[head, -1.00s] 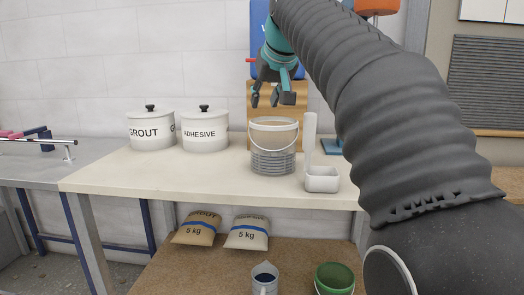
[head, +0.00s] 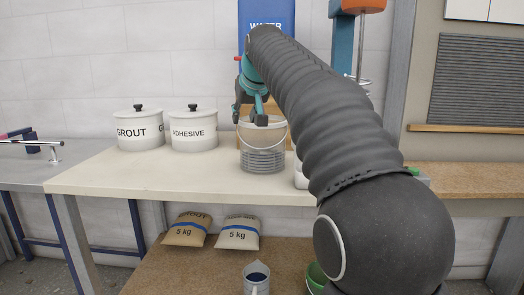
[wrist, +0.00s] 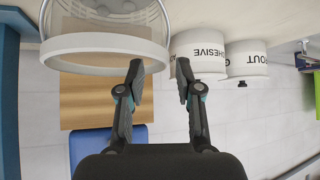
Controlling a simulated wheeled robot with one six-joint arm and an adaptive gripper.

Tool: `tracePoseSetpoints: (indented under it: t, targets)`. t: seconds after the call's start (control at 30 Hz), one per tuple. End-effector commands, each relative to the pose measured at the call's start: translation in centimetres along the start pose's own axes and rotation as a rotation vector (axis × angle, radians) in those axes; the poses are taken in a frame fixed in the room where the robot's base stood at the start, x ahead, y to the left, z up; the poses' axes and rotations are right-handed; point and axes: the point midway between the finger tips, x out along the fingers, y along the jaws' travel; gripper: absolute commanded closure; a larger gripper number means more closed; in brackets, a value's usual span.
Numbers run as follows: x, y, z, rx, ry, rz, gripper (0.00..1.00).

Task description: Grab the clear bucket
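The clear bucket (head: 263,161) stands upright on the pale worktop, see-through with a ribbed lower part, a white rim and a thin handle. My gripper (head: 250,118) is over its rim at the back left, fingers pointing down. In the wrist view the bucket's white rim (wrist: 95,46) fills the upper left. There my gripper (wrist: 158,68) is open, and its left finger overlaps the rim's edge. The rim's right end shows between the two fingers. I cannot tell whether the fingers touch it.
The white grout pot (head: 139,131) and adhesive pot (head: 194,131) stand left of the bucket. A white scoop-like container (head: 300,178) is partly hidden behind my arm on the right. Two 5 kg bags (head: 238,234) and a jug (head: 257,278) are on the lower shelf.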

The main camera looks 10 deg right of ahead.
Motion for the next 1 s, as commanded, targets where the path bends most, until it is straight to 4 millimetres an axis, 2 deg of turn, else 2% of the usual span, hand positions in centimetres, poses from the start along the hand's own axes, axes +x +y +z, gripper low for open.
tracePoseSetpoints:
  t: [0.23, 0.5, 0.53, 0.67, 1.0]
  targets:
    - [3.6, -0.1, 0.2, 0.000, -0.003, 0.000, 0.65]
    - [4.1, 0.0, 0.1, 0.000, -0.001, 0.000, 0.65]
    - [4.1, 0.0, 0.1, 0.000, -0.001, 0.000, 0.68]
    - [4.1, 0.0, 0.1, 0.000, -0.001, 0.000, 1.00]
    - [3.9, 0.0, 0.0, -0.001, 0.003, 0.001, 1.00]
